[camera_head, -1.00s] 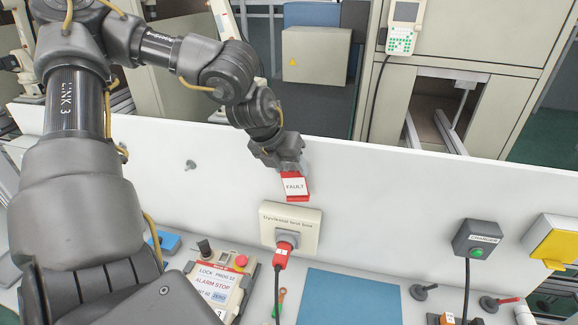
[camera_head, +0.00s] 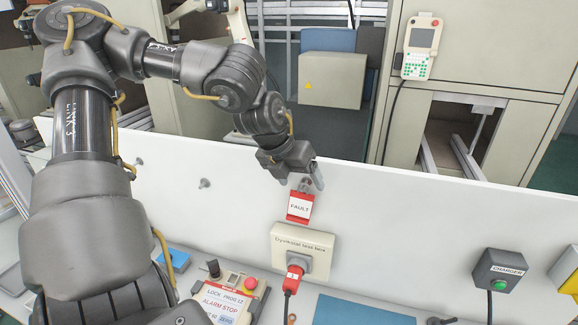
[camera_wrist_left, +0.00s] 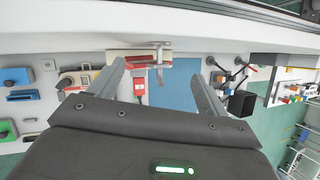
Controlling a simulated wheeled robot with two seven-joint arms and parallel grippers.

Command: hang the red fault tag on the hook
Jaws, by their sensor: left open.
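The red fault tag (camera_head: 299,207), with a white FAULT label, hangs upright against the white wall panel, just above the cream test-box plate. A grey round part, apparently the hook (camera_head: 305,184), shows at its top, partly covered by my left gripper (camera_head: 302,184). The tag appears to hang there, but the exact contact is hard to see. My left gripper is open around the top of the tag, close to the wall. In the left wrist view its fingers (camera_wrist_left: 157,72) are spread wide with a gap between them. My right gripper is not in view.
Below the tag is the cream plate (camera_head: 304,250) with a red plug (camera_head: 294,277). Another grey peg (camera_head: 204,183) sticks out of the panel at left. A control box (camera_head: 232,295) with a red button stands below left; a charger (camera_head: 500,269) is at right.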

